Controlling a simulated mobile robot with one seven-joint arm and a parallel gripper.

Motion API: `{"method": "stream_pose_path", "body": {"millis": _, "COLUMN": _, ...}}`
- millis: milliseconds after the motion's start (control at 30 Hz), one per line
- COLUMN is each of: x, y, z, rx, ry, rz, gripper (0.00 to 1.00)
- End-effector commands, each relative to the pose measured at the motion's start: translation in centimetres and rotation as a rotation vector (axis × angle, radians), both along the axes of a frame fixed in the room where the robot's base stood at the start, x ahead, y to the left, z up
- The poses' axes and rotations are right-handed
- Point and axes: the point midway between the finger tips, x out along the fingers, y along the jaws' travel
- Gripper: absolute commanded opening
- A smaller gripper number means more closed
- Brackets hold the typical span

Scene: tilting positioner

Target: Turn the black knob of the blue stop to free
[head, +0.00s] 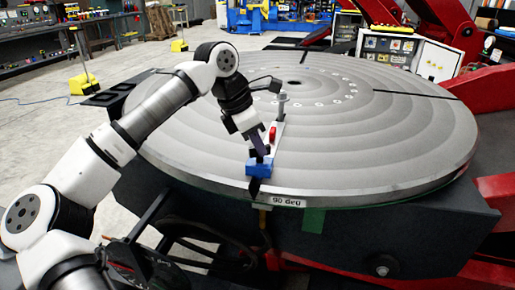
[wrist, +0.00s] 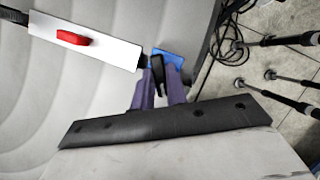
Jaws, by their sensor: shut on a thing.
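The blue stop (head: 258,169) sits at the near rim of the large round grey table. It also shows in the wrist view (wrist: 172,52), partly hidden behind my fingers. The black knob (wrist: 158,68) stands out from the blue stop, between my two purple fingers. My gripper (head: 263,152) reaches down onto the stop from above. In the wrist view my gripper (wrist: 160,85) is shut on the black knob. In the head view the knob is hard to tell apart from the dark fingers. I cannot read any marking of the knob's position.
A white bar (wrist: 105,43) with a red handle (wrist: 73,38) runs from the stop inward over the round table (head: 380,150). A label plate (head: 287,202) is on the table's rim. Cables hang below the front edge. A control panel (head: 392,45) stands at the back right.

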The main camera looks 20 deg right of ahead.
Motion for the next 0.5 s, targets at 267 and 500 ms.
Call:
{"method": "stream_pose_path", "body": {"millis": 267, "x": -0.16, "y": 0.04, "z": -0.32, "rx": 0.003, "ry": -0.004, "rz": 0.264, "gripper": 0.00}}
{"method": "stream_pose_path", "body": {"millis": 500, "x": -0.29, "y": -0.04, "z": -0.29, "rx": 0.002, "ry": -0.005, "rz": 0.491, "gripper": 0.00}}
